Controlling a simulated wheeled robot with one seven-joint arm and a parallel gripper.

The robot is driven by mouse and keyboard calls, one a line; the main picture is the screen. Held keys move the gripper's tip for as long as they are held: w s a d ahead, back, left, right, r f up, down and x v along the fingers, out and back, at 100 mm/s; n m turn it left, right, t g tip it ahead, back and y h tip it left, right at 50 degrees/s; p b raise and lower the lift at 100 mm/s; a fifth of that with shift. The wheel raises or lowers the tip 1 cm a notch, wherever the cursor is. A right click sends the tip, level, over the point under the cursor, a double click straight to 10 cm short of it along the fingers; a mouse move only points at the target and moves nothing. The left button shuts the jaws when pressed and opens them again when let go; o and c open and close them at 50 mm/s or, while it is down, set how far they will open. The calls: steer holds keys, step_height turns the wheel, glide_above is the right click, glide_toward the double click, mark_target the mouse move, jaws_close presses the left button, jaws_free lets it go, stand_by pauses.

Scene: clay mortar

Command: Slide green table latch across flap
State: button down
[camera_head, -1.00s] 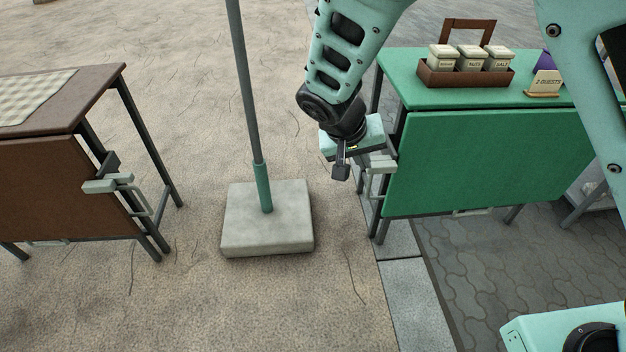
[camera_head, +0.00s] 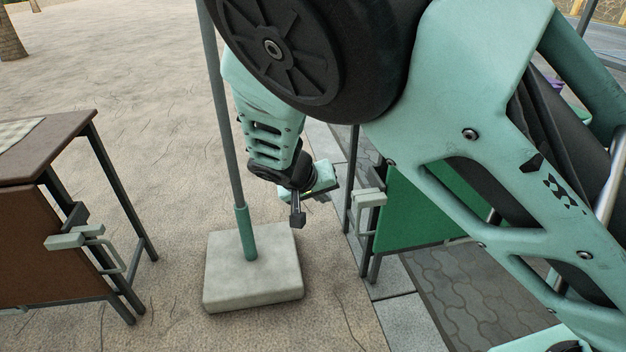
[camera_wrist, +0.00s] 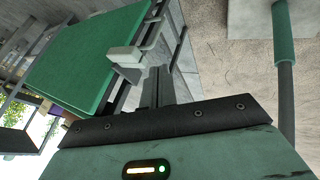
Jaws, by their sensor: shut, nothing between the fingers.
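The green table's hanging flap (camera_head: 422,208) shows at the right in the head view, partly hidden by my arm. Its pale latch (camera_head: 370,198) is at the flap's left edge, beside the table legs. The shut fingers (camera_wrist: 158,88) point toward the area just right of the latch.
A post on a square concrete base (camera_head: 253,270) stands just left of my gripper. A brown table (camera_head: 45,150) with a similar pale latch (camera_head: 78,238) is at far left. Open paving lies between the post base and the green table.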

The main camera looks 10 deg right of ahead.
mark_target(367, 200)
steer(key=w+d+f+b, duration=0.2)
steer(key=d+f+b, duration=0.1)
steer(key=d+f, duration=0.2)
steer(key=shift+w+d+f, duration=0.3)
steer(key=shift+d+f, duration=0.05)
steer(key=shift+d, duration=0.85)
steer(key=shift+d, duration=2.3)
